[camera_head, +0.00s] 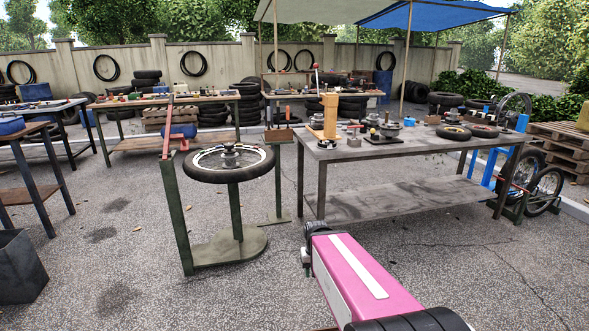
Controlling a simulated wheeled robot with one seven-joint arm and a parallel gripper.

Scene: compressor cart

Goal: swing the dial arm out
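A spoked wheel with a black tyre (229,164) lies flat on a green stand (180,225) with a rounded base plate. A thin red bar (167,132) stands almost upright at the top of the stand's left post, beside the wheel. It may be the dial arm; no dial face can be made out on it. My pink arm reaches in from the lower right and ends in a black joint in front of the stand, apart from the wheel and red bar. My gripper's fingers do not show.
A grey metal workbench (400,150) with tools and small wheels stands right of the wheel stand. A blue stand with wheels (510,160) is at its right end. A dark bin (18,272) stands at the lower left. The paved floor around the stand's front is clear.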

